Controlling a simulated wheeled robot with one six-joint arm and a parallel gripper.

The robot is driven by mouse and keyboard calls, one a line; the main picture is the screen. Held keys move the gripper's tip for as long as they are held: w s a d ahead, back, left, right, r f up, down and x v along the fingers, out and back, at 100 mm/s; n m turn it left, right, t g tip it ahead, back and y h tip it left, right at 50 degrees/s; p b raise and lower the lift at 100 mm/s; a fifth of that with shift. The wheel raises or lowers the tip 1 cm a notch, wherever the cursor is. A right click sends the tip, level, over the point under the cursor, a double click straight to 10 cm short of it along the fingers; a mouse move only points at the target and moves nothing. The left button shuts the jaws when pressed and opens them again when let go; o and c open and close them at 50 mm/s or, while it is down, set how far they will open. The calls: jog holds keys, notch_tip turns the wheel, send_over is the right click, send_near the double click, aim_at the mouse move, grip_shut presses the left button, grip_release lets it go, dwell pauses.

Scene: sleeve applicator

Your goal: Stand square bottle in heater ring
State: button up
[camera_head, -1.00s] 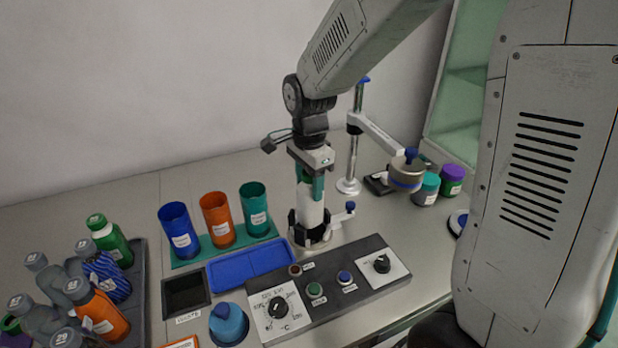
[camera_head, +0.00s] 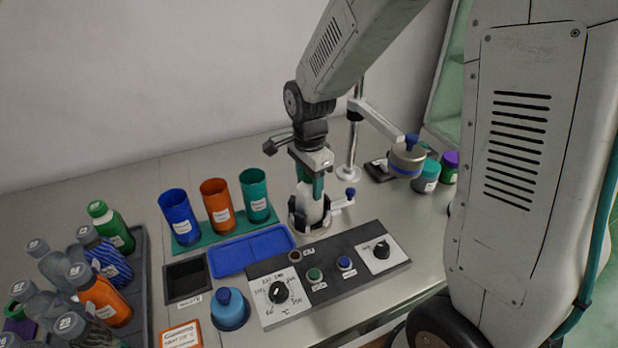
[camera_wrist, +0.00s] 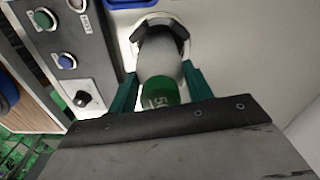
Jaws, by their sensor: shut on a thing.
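My gripper (camera_head: 313,180) is shut on a pale bottle (camera_head: 311,206) at its green cap. In the wrist view the two teal fingers of my gripper (camera_wrist: 161,88) stand on either side of the green cap (camera_wrist: 160,93), and the grey-white body (camera_wrist: 160,60) points away from the camera. The heater ring (camera_head: 297,218), with dark jaws, surrounds the bottle's lower part and also shows in the wrist view (camera_wrist: 137,35). The bottle looks close to upright. Its bottom is hidden inside the ring, so I cannot tell whether it rests on the base.
A control panel (camera_head: 330,272) with knobs lies just in front of the ring. Blue, orange and teal cups (camera_head: 218,205) and a blue tray (camera_head: 250,250) stand left. A stand (camera_head: 348,174) with an arm rises behind right. A bottle rack (camera_head: 140,290) is far left.

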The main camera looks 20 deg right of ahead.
dwell(0.3)
jog(key=o, duration=2.1)
jog(key=shift+f, duration=0.1)
jog(key=shift+r, duration=4.55)
